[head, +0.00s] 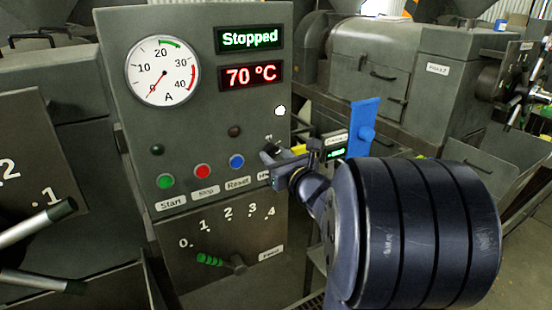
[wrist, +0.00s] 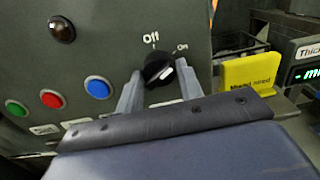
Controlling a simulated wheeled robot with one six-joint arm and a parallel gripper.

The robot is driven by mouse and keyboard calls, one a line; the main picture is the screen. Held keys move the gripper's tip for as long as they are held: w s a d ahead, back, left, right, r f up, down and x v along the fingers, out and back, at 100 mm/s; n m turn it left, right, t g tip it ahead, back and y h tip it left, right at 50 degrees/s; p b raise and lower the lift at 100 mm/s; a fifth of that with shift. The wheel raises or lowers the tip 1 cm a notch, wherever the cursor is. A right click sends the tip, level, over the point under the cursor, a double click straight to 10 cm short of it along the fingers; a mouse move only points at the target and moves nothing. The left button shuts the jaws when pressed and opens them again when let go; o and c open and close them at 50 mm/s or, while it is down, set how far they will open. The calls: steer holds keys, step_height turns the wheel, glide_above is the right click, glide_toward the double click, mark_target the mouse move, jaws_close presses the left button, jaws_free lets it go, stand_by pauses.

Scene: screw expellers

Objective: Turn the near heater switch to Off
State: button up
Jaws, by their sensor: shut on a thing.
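The heater switch is a black rotary knob (wrist: 158,69) with a white mark, on the grey control panel (wrist: 95,65). "Off" stands above it and "On" to its upper right. The white mark slants up to the right, more toward "On" than "Off". My gripper (wrist: 160,88) has one finger on each side of the knob and is shut on it. In the head view, my gripper (head: 272,166) is at the panel's right edge. The knob (head: 271,148) is partly hidden there by the fingers.
The green (head: 165,181), red (head: 202,171) and blue (head: 236,161) buttons sit left of the knob. Displays above read "Stopped" (head: 249,38) and "70 °C" (head: 252,76). A green-handled lever (head: 210,259) is below. A yellow tag (wrist: 249,73) stands right of the knob.

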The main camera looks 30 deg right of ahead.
steer(key=n+b, duration=0.1)
steer(key=b, duration=0.1)
steer(key=n+b, duration=0.1)
steer(key=b, duration=0.1)
steer(key=shift+f+b, duration=0.3)
steer(key=shift+f, duration=0.05)
steer(key=n+b, duration=0.4)
steer(key=b, duration=0.1)
steer(key=n+b, duration=0.4)
steer(key=b, duration=0.1)
steer(key=shift+r, duration=0.15)
steer(key=shift+r+n+b, duration=0.15)
steer(key=shift+n+b, duration=0.55)
steer(key=shift+b, duration=0.3)
steer(key=shift+r, duration=0.1)
steer(key=o, duration=1)
